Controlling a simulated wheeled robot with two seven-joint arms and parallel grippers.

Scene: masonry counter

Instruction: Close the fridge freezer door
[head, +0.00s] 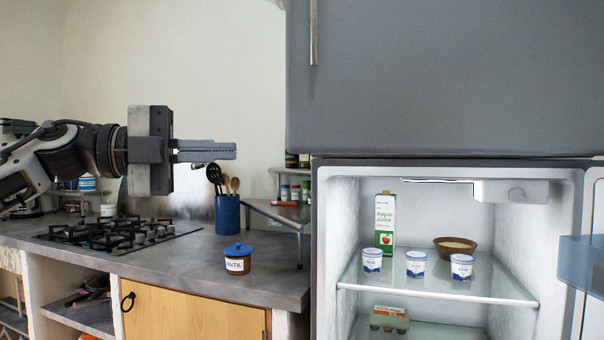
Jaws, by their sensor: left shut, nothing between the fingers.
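The grey fridge freezer fills the right side of the head view. Its upper door (450,80) hangs across the top and looks shut or nearly so, with a vertical metal handle (314,35) at its left. The lower compartment (340,215) stands open, its interior lit. The lower door (593,250) is swung out at the right edge, mostly out of frame, with a bluish door shelf (577,258). My left gripper (234,151) is shut and empty, raised above the counter, pointing right, left of the fridge and apart from it. My right gripper is not visible.
A glass shelf (430,289) inside holds an apple juice carton (385,218), a brown bowl (455,246) and several yogurt cups; an egg carton (389,319) sits below. The counter (190,262) holds a hob (115,234), lentil jar (237,259) and blue utensil pot (228,214).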

